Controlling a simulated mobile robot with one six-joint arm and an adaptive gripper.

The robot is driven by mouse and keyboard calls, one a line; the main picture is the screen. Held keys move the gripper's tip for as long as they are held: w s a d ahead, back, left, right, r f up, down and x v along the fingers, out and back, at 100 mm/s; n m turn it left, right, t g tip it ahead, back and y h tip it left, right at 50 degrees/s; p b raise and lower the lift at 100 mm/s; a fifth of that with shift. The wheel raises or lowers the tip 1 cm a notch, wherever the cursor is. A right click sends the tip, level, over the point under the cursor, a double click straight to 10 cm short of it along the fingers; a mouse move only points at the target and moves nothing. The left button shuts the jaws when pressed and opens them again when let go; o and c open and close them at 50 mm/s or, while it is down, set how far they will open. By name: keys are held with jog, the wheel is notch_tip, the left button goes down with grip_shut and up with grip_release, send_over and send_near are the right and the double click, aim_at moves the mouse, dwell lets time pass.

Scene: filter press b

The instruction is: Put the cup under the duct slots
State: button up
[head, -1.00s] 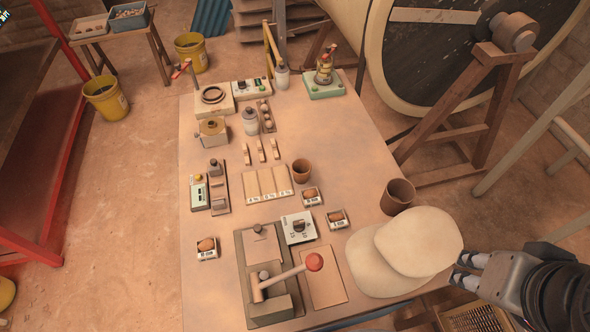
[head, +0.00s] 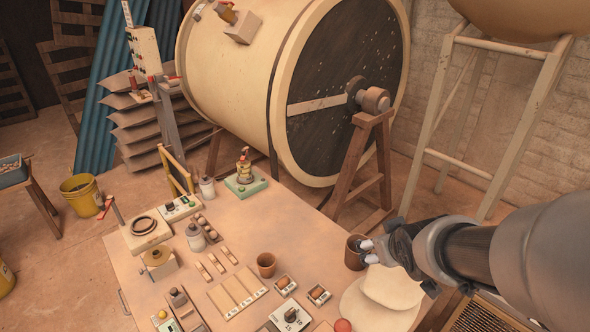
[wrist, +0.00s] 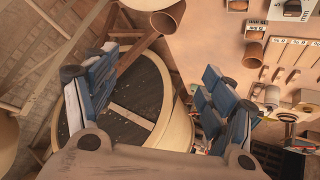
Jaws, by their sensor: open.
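A dark brown cup (head: 355,252) stands upright near the table's right edge, beside pale round pads. It also shows at the top of the wrist view (wrist: 168,17). A smaller brown cup (head: 266,265) stands left of it, nearer the middle of the table; the wrist view shows it too (wrist: 253,54). My gripper (head: 367,251) is at the dark cup's right side in the head view. In the wrist view my gripper (wrist: 165,62) has its fingers wide apart with nothing held between them. I cannot clearly identify the duct slots.
Pale pads (head: 392,287) lie close to the dark cup. A slotted grille (head: 470,314) is at the lower right. A large drum (head: 290,90) on a wooden stand (head: 365,165) rises behind the table. Small boxes, bottles and strips crowd the left; the table's back right is clear.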

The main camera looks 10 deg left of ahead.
jog(key=w+a+f+n+y, duration=0.1)
jog(key=w+a+f+n, duration=0.15)
jog(key=w+f, duration=0.25)
jog(key=n+t+y, duration=0.1)
jog(key=n+y, duration=0.2)
jog(key=y, duration=0.6)
send_near(262, 258)
jog(key=b+x, duration=0.4)
jog(key=x, duration=0.3)
jog(key=shift+a+f, duration=0.1)
jog(key=shift+f, duration=0.15)
jog(key=c, duration=1.2)
jog(key=shift+r, duration=0.1)
